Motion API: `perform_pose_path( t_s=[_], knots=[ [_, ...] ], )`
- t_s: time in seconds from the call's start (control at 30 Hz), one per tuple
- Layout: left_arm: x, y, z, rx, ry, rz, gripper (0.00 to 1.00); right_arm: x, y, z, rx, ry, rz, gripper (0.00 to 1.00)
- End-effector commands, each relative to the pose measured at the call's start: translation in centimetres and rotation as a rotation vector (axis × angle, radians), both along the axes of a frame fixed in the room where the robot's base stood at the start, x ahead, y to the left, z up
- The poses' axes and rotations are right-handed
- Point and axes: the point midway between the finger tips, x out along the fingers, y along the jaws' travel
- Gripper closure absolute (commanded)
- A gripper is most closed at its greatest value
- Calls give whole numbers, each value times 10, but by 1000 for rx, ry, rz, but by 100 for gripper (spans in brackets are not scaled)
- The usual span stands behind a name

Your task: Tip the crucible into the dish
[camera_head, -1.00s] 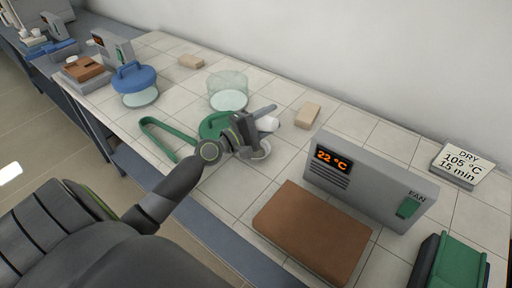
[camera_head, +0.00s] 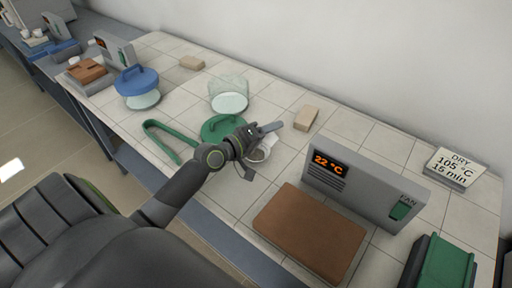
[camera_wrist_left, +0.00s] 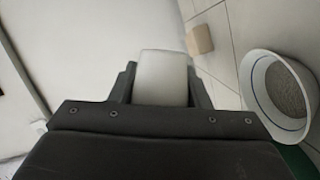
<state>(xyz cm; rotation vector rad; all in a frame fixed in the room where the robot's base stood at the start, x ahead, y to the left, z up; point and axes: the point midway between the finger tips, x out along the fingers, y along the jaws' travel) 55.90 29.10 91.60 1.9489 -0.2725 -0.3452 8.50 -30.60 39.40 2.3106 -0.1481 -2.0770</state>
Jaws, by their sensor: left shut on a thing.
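My left gripper (camera_head: 256,143) is over the middle of the bench, shut on the white crucible (camera_wrist_left: 163,78). In the left wrist view the crucible sits between the two dark fingers. In the head view the gripper mostly hides it, so its tilt is hard to tell. A white dish with a blue line inside (camera_wrist_left: 256,82) is right of the fingers in the wrist view, apart from the crucible. Grey grainy material lies in the dish. In the head view the dish is partly hidden under the gripper. My right gripper is not in view.
A green lid (camera_head: 215,125) and green tongs (camera_head: 160,130) lie left of the gripper. A glass vessel (camera_head: 229,95) and a tan block (camera_head: 307,118) stand behind. A grey controller reading 22 °C (camera_head: 385,193) and a brown slab (camera_head: 310,232) are at right.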

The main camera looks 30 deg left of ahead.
Motion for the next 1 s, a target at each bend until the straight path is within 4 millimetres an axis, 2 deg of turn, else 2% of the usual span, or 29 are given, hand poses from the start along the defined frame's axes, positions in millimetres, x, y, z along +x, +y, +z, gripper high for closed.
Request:
perform_pose_path(
  t_s=[0.3,0.6,1.0],
  knots=[
    [0,-1,-1,27,-1,0,81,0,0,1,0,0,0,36],
    [0,-3,-8,329,-25,0,81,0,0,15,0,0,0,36],
    [0,-4,-11,410,-32,0,81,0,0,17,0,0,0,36]
  ],
)
